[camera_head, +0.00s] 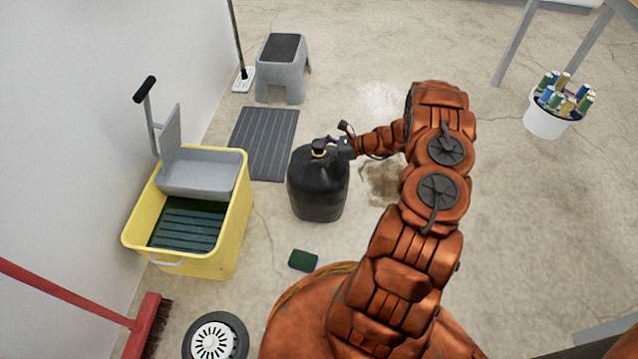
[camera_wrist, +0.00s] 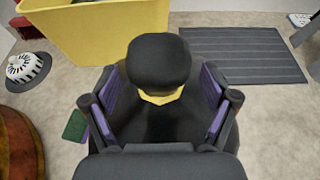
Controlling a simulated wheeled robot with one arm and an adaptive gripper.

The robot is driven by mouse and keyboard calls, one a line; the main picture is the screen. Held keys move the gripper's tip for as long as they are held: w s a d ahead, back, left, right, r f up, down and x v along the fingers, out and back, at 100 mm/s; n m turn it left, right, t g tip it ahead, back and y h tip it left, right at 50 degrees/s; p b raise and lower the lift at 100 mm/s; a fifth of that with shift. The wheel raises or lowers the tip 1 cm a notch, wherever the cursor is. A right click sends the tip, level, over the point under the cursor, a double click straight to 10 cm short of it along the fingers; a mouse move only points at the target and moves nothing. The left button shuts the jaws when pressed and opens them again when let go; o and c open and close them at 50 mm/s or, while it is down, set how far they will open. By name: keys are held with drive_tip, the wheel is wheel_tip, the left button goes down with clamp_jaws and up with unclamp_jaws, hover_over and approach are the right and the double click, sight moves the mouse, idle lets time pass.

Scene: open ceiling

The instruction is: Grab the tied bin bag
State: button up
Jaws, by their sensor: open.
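The tied bin bag (camera_head: 318,188) is black and stands upright on the concrete floor, left of my arm in the head view. Its gathered top has a yellow tie below a dark knot. In the wrist view the knot (camera_wrist: 159,62) and the yellow tie (camera_wrist: 162,97) sit between the two fingers. My gripper (camera_head: 325,152) is open at the bag's neck, with one purple-padded finger on each side. Whether the pads touch the bag I cannot tell. The lower bag is mostly hidden by my gripper in the wrist view.
A yellow mop bucket (camera_head: 236,225) with a grey wringer stands left of the bag. A ribbed grey mat (camera_head: 264,140) and a grey step stool (camera_head: 284,85) lie behind. A green sponge (camera_head: 303,260) is in front.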

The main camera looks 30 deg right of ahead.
drive_tip(key=c, duration=1.3)
drive_tip(key=shift+f, duration=0.1)
clamp_jaws()
